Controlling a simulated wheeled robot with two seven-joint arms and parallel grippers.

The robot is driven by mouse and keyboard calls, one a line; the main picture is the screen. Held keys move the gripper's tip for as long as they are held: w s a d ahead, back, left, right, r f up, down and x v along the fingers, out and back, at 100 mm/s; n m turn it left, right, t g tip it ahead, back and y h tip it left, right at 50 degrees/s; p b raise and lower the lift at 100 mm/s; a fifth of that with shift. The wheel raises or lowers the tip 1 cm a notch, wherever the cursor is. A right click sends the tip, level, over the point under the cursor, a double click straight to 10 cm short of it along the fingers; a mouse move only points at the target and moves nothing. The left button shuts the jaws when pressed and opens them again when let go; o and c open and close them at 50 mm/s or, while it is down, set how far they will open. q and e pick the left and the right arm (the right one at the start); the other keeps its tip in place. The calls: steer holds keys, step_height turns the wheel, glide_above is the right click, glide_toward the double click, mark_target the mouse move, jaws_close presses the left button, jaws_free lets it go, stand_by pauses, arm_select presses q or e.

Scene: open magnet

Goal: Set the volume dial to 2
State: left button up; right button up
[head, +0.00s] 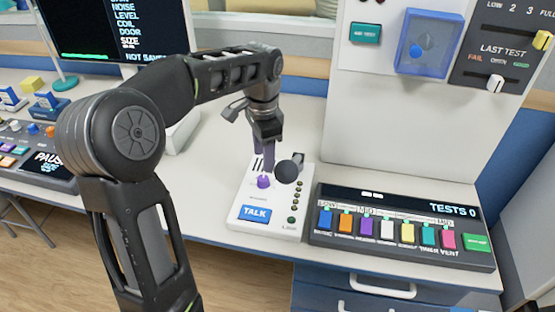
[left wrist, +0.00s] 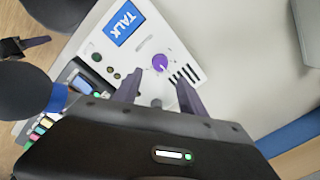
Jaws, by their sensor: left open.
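The volume dial, a purple knob (head: 264,182), stands on the white talk box (head: 240,212) with a blue TALK button (head: 255,214). The dial also shows in the left wrist view (left wrist: 158,61); its setting is too small to read. My left gripper (head: 264,160) points down just above the dial. In the left wrist view its two fingers (left wrist: 160,80) are apart with nothing between them, the dial just beyond their tips. A dark part with a greyish finger (left wrist: 22,45) at the left edge looks like my right gripper; its opening is unclear.
A black microphone ball (head: 287,172) is close beside the left gripper. A keypad with coloured buttons (head: 400,228) stands right of the talk box. A tall white panel (head: 400,110) rises behind it. The white desk left of the box is clear (head: 205,190).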

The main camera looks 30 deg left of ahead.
mark_target(264, 178)
arm_select(q)
steer(key=shift+s+r, duration=0.1)
steer(key=shift+a+f, duration=0.15)
steer(key=shift+f, duration=3.8)
jaws_close()
